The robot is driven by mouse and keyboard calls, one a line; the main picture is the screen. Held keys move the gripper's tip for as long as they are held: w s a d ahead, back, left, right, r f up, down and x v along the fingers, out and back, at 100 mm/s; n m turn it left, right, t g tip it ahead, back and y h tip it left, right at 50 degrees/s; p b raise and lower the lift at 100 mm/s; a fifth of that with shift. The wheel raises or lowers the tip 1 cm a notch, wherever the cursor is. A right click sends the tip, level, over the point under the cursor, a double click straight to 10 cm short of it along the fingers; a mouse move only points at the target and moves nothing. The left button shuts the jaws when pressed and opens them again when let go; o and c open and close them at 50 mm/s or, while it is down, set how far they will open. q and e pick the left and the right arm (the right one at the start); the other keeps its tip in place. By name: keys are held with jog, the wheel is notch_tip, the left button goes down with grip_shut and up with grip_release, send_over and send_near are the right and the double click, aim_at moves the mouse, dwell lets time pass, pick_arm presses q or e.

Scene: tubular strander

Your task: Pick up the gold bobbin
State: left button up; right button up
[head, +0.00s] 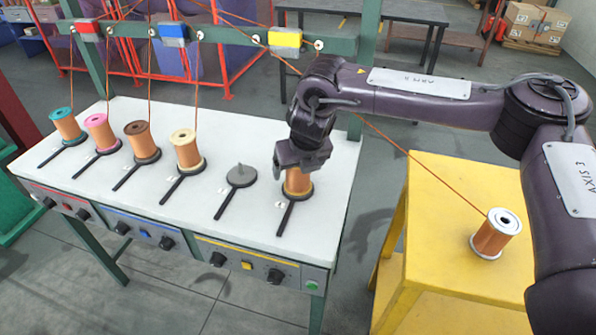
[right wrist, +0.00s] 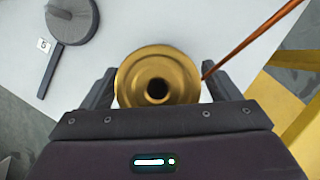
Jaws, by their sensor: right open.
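The gold bobbin (right wrist: 158,75) shows from above in the right wrist view, with its gold flange and dark centre hole. In the head view its copper-wound body (head: 298,183) stands upright at the right end of the white table's row, its top hidden by my gripper. My right gripper (head: 302,158) is directly above it, pointing down. Its jaws are open, one finger on each side of the flange in the wrist view. I cannot tell whether they touch it. My left gripper is not in view.
An empty holder (head: 241,177) is left of the gold bobbin. Further left stand bobbins with cream (head: 186,150), brown (head: 141,142), pink (head: 102,132) and teal (head: 67,126) tops. A white-topped bobbin (head: 495,234) stands on the yellow table (head: 440,200). Copper wires run overhead; one passes behind my right arm.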

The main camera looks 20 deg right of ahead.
jog(key=c, duration=1.4)
jog(key=shift+w+r, duration=0.1)
jog(key=shift+r, duration=0.05)
jog(key=shift+c, duration=0.7)
